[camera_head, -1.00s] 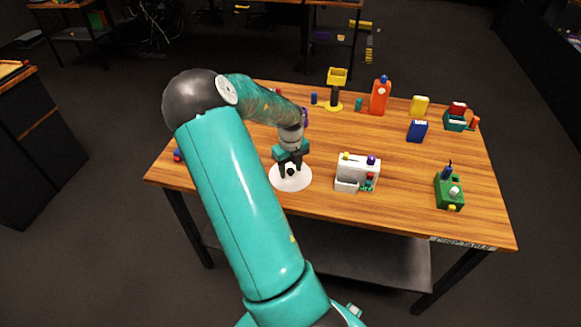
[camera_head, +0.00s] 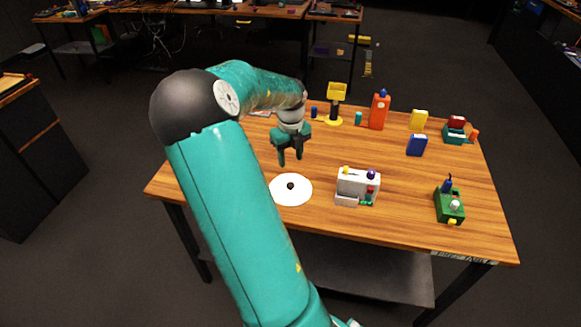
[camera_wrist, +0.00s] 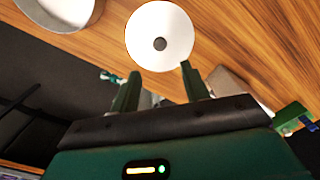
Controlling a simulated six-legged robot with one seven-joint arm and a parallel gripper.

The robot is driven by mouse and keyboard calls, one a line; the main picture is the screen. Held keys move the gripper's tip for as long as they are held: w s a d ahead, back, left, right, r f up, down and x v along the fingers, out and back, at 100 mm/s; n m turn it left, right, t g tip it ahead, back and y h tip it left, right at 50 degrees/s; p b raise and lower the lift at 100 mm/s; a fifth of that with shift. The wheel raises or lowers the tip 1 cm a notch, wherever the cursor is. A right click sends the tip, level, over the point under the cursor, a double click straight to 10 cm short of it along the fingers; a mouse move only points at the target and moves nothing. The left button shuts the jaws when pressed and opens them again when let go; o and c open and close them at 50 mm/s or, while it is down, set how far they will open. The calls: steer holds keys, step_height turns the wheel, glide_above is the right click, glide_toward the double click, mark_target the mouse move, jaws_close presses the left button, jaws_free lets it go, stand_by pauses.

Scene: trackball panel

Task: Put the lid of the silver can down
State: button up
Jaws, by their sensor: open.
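The lid (camera_head: 290,198) is a flat white disc with a small dark knob in its middle. It lies on the wooden table near the front edge, and also shows whole in the wrist view (camera_wrist: 160,18). My gripper (camera_head: 290,162) is above the lid, apart from it, pointing down. Its green fingers are open and empty, and they show in the wrist view (camera_wrist: 160,72). A grey round vessel (camera_wrist: 62,8), probably the silver can, is cut off at the top left of the wrist view. In the head view I cannot see it; my arm hides that part of the table.
A white panel box (camera_head: 352,187) with coloured knobs stands just right of the lid. A green box (camera_head: 449,206) is farther right. An orange bottle (camera_head: 379,113), a yellow stand (camera_head: 335,105) and a blue box (camera_head: 416,145) stand farther back. The table middle (camera_head: 400,185) is clear.

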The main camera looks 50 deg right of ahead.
steer(key=shift+r, duration=0.45)
steer(key=w+a+r+n+t+y, duration=0.1)
steer(key=a+r+n, duration=0.4)
steer(key=a+n, duration=0.65)
steer(key=w+a+r+n+t+y, duration=0.1)
steer(key=a+r+n+t, duration=0.1)
steer(key=a+r+n, duration=0.9)
steer(key=s+a+n+t+h, duration=0.1)
steer(key=s+a+n, duration=0.3)
steer(key=a+n, duration=0.5)
steer(key=s+a+n+t+h, duration=0.1)
steer(key=s+a+n, duration=0.4)
steer(key=a+n, duration=0.4)
steer(key=shift+s+a+r+t, duration=0.25)
steer(key=shift+s+a+t, duration=0.05)
steer(key=shift+a, duration=0.15)
